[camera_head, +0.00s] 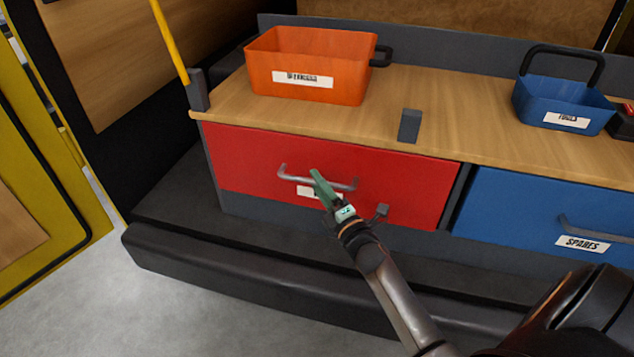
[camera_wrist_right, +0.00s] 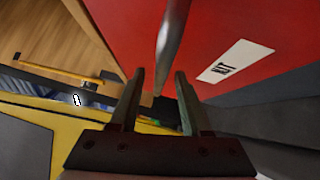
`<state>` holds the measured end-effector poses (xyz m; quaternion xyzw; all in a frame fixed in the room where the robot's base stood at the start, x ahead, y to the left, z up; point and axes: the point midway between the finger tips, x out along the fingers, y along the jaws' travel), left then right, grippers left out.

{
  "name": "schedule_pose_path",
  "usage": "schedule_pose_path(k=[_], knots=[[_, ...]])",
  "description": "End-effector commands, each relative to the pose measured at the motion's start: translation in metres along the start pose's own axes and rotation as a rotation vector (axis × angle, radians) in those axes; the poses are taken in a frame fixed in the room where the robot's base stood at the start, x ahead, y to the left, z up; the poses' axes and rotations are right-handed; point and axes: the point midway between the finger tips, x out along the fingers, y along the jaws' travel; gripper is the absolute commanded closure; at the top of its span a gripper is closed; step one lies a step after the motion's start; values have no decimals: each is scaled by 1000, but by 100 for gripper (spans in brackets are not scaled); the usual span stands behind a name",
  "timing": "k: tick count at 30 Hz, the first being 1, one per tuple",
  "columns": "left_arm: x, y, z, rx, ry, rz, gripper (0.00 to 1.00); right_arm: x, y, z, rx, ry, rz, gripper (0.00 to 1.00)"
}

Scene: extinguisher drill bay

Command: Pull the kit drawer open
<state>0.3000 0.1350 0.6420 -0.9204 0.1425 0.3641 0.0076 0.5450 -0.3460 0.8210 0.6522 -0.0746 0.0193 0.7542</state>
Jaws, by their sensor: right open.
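The kit drawer (camera_head: 240,160) has a red front with a grey bar handle (camera_head: 292,173) and a white label, and it looks shut under the wooden bench top. The label reads KIT in the right wrist view (camera_wrist_right: 236,61). My right gripper (camera_head: 317,176) is at the handle, its green fingers in front of the bar and partly covering the label. In the right wrist view the fingers (camera_wrist_right: 158,74) are open, and the handle bar (camera_wrist_right: 174,40) runs down between their tips. I cannot tell whether either finger touches it. My left gripper is not in view.
A blue drawer labelled SPARES (camera_head: 530,205) is to the right. An orange bin (camera_head: 307,65) and a blue bin (camera_head: 560,103) stand on the bench top (camera_head: 440,100). A dark ledge (camera_head: 230,275) runs below the drawers. A small grey block (camera_head: 410,126) sits at the bench edge.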

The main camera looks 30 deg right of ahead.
Motion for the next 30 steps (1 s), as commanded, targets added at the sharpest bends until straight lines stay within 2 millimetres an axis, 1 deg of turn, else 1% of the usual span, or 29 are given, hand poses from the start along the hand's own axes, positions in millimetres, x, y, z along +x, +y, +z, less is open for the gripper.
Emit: schedule_pose_path(k=[1,5,13,25,26,30], knots=[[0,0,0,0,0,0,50,5,0,0,0,0,1,53],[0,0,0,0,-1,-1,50,10,0,0,0,0,0,53],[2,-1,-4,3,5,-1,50,11,0,0,0,0,0,53],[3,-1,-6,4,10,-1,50,10,0,0,0,0,0,98],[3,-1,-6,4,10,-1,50,10,0,0,0,0,0,100],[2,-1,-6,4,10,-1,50,10,0,0,0,0,0,100]])
